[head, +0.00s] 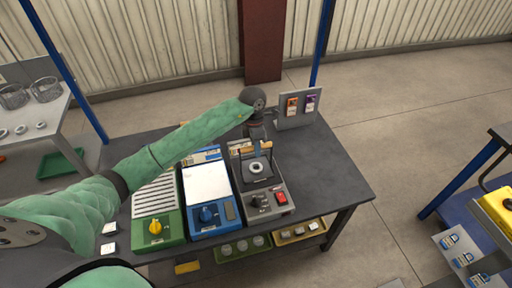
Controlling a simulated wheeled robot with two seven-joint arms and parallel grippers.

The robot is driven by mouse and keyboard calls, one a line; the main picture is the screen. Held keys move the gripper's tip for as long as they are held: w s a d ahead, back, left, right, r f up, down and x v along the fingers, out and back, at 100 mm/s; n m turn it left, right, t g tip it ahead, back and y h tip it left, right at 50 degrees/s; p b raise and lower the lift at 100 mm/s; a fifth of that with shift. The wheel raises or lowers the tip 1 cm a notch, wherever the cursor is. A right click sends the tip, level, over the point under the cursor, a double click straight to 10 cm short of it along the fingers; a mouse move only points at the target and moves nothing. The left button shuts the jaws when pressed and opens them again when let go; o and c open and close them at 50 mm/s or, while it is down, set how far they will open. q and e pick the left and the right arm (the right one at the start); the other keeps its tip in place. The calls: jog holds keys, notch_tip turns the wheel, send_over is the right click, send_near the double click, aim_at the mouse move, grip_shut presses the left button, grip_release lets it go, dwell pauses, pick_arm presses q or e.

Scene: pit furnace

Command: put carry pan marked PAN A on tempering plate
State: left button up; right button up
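My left arm reaches in from the left, and its gripper (257,146) points down over the grey device with a red switch (281,197). Just below it is a dark square pan (257,182) with upright handle parts and a pale ring-shaped piece (257,167) in it. The fingers are at the handle's height, but I cannot tell whether they grip it. No PAN A marking is readable. Left of it are a blue unit with a flat white top (206,182) and a green unit with a slatted top (155,194). I cannot tell for certain which is the tempering plate. My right gripper is not in view.
The dark table (335,175) is clear at the right. A grey stand with two cards (297,108) stands at the back. Trays with small items (298,232) sit on a lower shelf. A blue post (322,45) rises behind the table, and a yellow-topped station (497,207) stands far right.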

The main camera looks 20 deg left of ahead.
pick_arm(q)
jog(key=o, duration=0.3)
jog(key=shift+o, duration=0.2)
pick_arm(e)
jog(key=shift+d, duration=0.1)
pick_arm(q)
jog(key=shift+r, duration=0.15)
notch_tip(320, 180, up, 12)
jog(key=w+a+b, duration=0.1)
jog(key=w+b, duration=0.1)
jog(key=b, duration=0.3)
jog(key=shift+a, duration=0.15)
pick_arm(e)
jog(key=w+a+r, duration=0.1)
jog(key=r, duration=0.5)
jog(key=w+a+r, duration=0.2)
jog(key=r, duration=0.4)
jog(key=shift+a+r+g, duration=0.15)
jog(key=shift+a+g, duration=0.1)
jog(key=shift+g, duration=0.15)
